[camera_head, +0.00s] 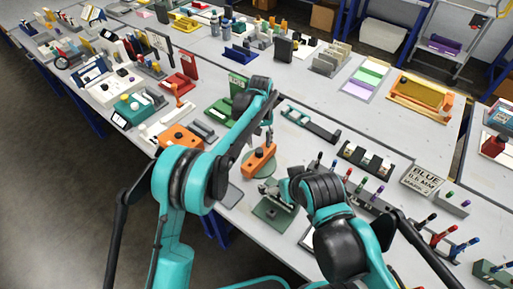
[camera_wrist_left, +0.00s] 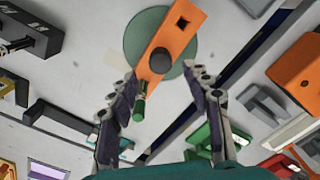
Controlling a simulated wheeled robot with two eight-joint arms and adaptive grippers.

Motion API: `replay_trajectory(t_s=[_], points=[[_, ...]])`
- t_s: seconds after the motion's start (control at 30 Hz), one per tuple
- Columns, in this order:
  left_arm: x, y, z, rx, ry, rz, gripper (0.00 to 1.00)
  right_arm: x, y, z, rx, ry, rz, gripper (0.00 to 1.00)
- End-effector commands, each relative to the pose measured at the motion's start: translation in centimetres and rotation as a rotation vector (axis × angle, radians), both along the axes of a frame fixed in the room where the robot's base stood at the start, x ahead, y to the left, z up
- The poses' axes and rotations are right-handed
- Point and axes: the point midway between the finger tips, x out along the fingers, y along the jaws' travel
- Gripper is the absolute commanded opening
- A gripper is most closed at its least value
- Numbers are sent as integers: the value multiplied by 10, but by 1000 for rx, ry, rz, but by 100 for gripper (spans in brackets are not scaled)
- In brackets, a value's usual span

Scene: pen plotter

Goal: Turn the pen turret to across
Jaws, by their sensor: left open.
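The pen turret is an orange bar (camera_head: 259,161) with a black knob on a round green base. In the left wrist view the orange bar (camera_wrist_left: 181,27) lies slanted across the green disc (camera_wrist_left: 146,28), with a square hole at its far end and a green peg (camera_wrist_left: 140,106) near its near end. My left gripper (camera_head: 267,141) is over the turret's far side; in the wrist view its open fingers (camera_wrist_left: 163,80) are apart on either side of the bar's near end. Contact cannot be told. My right gripper (camera_head: 277,192) is low by a grey-green plate; its jaws are unclear.
The grey-green plate (camera_head: 272,213) is just in front of the turret. A rack of coloured pens (camera_head: 362,192) and a "BLUE" sign (camera_head: 424,180) stand to the right. An orange block (camera_head: 181,137) and a green stand (camera_head: 222,110) are to the left. The table is crowded at far left.

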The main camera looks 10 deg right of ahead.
Motion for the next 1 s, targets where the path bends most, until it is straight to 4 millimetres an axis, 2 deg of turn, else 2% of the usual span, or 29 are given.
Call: replay_trajectory(t_s=[0.03,0.1,0.3,0.43,0.7,0.9,1.0], points=[[0,0,-12,0,0,0,49,0,0,-5,0,0,0,100],[1,0,-25,0,-1,0,49,0,0,-9,0,0,0,100],[1,1,-52,0,-1,0,49,0,0,-16,0,0,0,100],[1,1,-59,-1,-1,0,49,0,0,-18,0,0,0,100],[0,1,-59,-1,-1,0,49,0,0,-17,0,0,0,100],[0,1,-59,-1,-1,0,0,0,0,-17,0,0,0,100],[0,1,-59,-1,-1,0,0,0,0,-17,0,0,0,100]])
